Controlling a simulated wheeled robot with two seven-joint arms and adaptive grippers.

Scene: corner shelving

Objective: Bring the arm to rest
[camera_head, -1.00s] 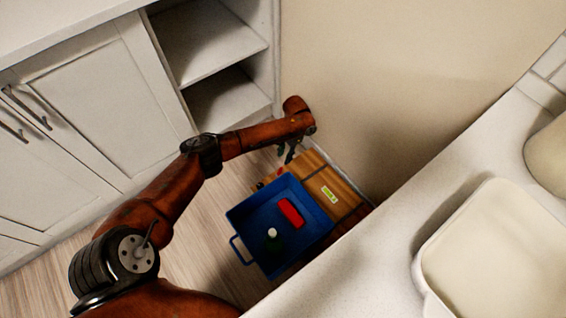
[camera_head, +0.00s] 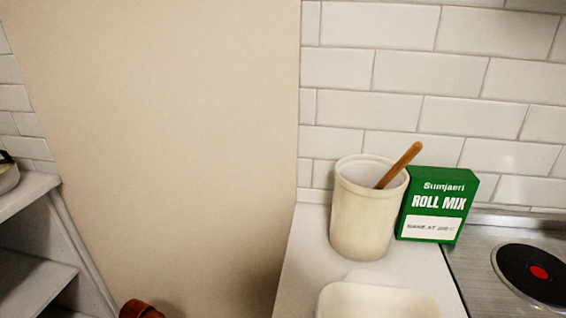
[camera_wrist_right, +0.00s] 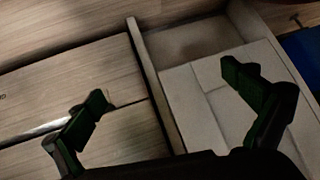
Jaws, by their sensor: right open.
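My right gripper (camera_wrist_right: 168,92) shows in the right wrist view, its two dark fingers wide apart with nothing between them. Past the fingers lie wood-grain panels (camera_wrist_right: 70,90) and a pale, box-like recess (camera_wrist_right: 195,40) with a raised edge. My left gripper is in neither current view.
A cream crock (camera_head: 362,225) with a wooden handle stands beside a green box (camera_head: 437,205) on the counter (camera_head: 305,270). A pale tray (camera_head: 375,302) is in front, a hob (camera_head: 535,272) at right, shelving (camera_head: 35,270) at left. Something blue (camera_wrist_right: 303,50) shows in the wrist view.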

